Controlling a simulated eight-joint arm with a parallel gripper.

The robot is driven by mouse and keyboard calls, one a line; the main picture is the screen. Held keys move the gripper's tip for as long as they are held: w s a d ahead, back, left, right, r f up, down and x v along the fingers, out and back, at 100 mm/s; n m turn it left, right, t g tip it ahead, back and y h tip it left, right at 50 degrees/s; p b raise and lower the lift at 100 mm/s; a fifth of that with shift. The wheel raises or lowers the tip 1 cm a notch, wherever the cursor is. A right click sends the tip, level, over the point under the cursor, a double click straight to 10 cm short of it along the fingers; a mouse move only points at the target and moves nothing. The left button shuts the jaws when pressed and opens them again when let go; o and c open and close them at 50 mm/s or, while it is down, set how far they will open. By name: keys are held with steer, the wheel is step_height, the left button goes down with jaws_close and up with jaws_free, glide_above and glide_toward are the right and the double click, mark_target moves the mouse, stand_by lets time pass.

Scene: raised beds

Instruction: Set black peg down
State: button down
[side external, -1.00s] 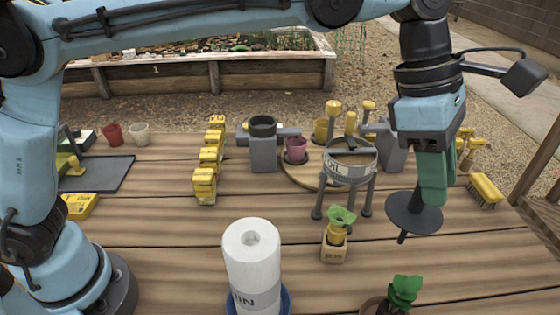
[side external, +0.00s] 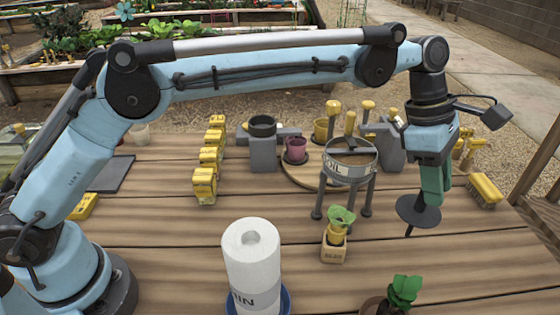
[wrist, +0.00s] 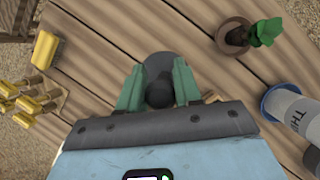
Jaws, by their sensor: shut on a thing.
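The black peg (side external: 409,231) has a wide round dark disc (side external: 418,211) around it. My gripper (side external: 434,192) has green fingers and is shut on the peg's upper part. The peg points down and leans slightly, over the right part of the wooden table. I cannot tell whether its tip touches the planks. In the wrist view, the peg's dark rounded top (wrist: 160,94) sits between the two green fingers (wrist: 158,90), with the disc beyond it.
A tripod stand with a ring (side external: 350,165) is left of the peg. A yellow brush (side external: 486,190) lies to its right. Bare planks lie around the peg.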

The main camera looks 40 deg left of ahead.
mark_target(424, 211)
steer(key=shift+f, duration=2.15)
steer(key=c, duration=0.8)
jaws_free()
